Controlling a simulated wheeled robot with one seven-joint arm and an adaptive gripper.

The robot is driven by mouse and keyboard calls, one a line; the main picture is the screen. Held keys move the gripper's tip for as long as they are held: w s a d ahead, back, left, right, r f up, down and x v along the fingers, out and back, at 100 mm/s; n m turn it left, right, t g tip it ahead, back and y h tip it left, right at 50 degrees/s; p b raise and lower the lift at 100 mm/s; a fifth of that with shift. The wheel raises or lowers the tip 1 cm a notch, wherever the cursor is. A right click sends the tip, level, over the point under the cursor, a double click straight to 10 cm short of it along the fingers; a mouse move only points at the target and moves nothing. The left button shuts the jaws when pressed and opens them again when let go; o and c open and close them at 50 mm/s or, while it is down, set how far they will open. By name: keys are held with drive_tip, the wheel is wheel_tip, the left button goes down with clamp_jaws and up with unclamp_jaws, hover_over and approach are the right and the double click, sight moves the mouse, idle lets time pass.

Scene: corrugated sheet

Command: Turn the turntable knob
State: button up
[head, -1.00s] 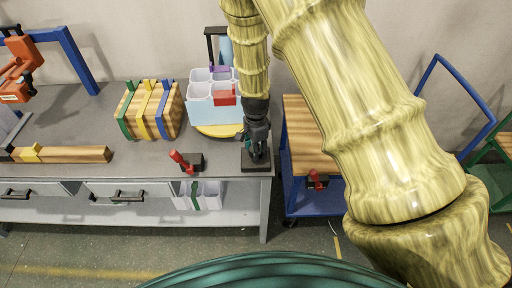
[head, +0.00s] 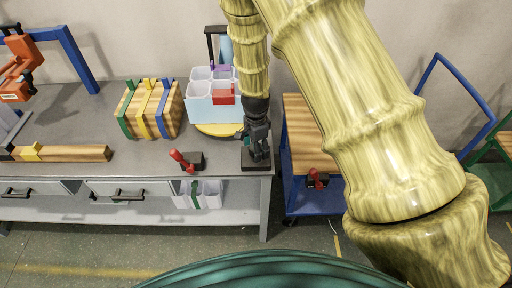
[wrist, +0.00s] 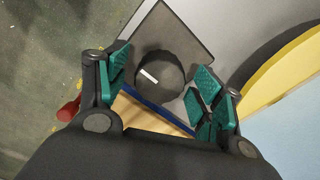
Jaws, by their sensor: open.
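The turntable knob (wrist: 158,78) is a dark round knob with a white mark on its top, on a dark square base (wrist: 180,28). The base also shows in the head view (head: 256,166), near the front right corner of the grey bench. My gripper (wrist: 160,92) is open, with teal finger pads on either side of the knob in the wrist view. I cannot tell whether the pads touch it. In the head view my gripper (head: 257,150) points down over the base and hides most of the knob. The yellow turntable (head: 218,130) lies behind it, bearing a light blue bin holder (head: 206,111).
A red-handled clamp (head: 187,161) stands left of the base. A wooden block with coloured straps (head: 150,108) and a long wooden beam (head: 75,153) lie further left. A blue cart with a wooden top (head: 300,130) stands close to the right of the bench.

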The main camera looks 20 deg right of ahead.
wheel_tip(320, 180, up, 12)
idle(0.6)
idle(0.5)
